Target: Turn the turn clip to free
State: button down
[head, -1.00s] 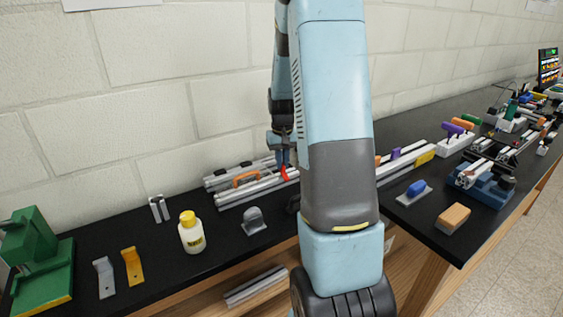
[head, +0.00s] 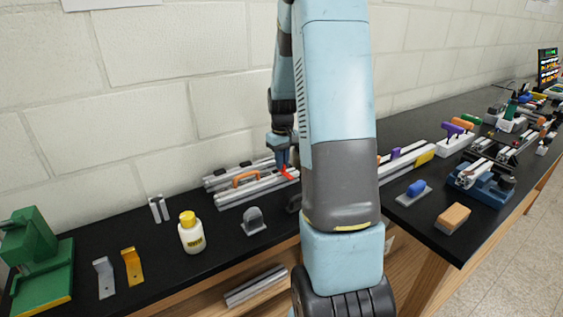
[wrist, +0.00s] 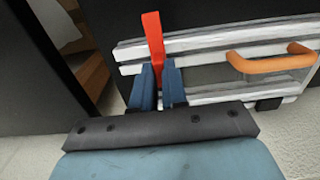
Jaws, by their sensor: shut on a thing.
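The red turn clip (wrist: 153,36) is a flat strip at the end of the silver extrusion frame (wrist: 205,95) in the wrist view. It crosses the frame's upper rail and its far end sticks out past it. My gripper (wrist: 158,72) is shut on the clip's near part, with the blue fingers on both sides of it. In the head view my gripper (head: 282,165) is low over the right part of the frame (head: 235,197), and the red clip (head: 290,174) shows beside the fingertips. The fingers and my arm hide part of the clip and frame.
An orange handle (head: 246,178) stands up from the frame, left of my gripper in the head view. A yellow-capped bottle (head: 191,235) and a grey knob on a plate (head: 253,221) stand in front. The wall is close behind.

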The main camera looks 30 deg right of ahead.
jog(key=shift+w+r, duration=0.1)
jog(key=shift+w, duration=0.05)
jog(key=c, duration=1.2)
grip_release()
jog(key=shift+o, duration=0.2)
notch_tip(320, 180, up, 14)
jog(key=shift+f, duration=0.25)
jog(key=s+a+r+t, duration=0.3)
jog(key=s+a+r, duration=0.6)
jog(key=s+a, duration=0.3)
jog(key=s+a+t, duration=0.1)
jog(key=s+a, duration=0.2)
jog(key=s, duration=0.4)
jog(key=s+a+t, duration=0.1)
jog(key=s+a, duration=0.2)
jog(key=s, duration=0.4)
jog(key=shift+a+m+t, duration=0.3)
jog(key=shift+a, duration=0.05)
